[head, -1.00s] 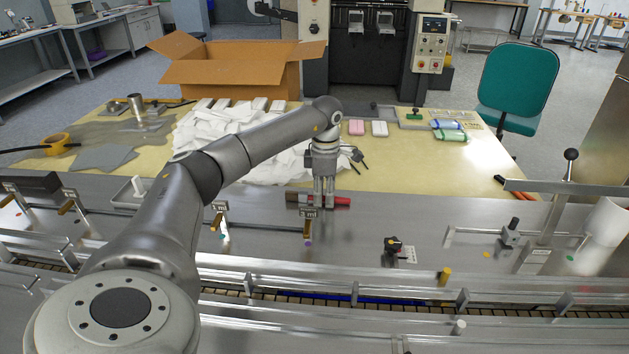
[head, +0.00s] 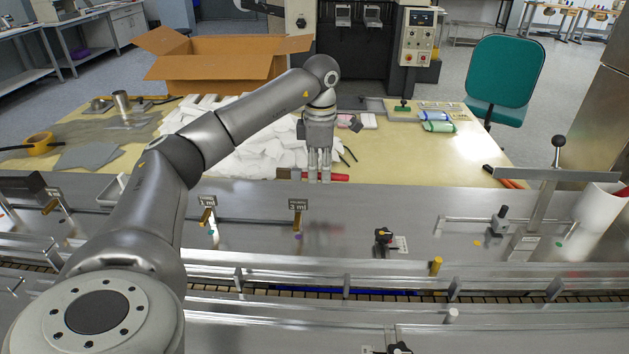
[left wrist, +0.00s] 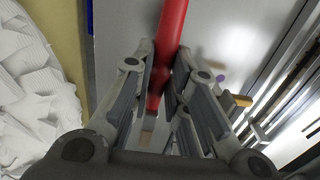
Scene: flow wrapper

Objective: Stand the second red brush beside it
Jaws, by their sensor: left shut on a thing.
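A red brush (head: 340,178) is held lying level, with its red handle to the right and a darker end (head: 284,173) to the left. My left gripper (head: 319,179) points down and is shut across the middle of the brush. The brush hangs above the metal deck (head: 370,215), with a faint reddish reflection below it. In the left wrist view the red handle (left wrist: 172,45) runs up from between the fingers (left wrist: 165,95). My right gripper is not in view.
Posts with small number plates (head: 297,207) stand on the deck to the left. A rail and conveyor cross the front.

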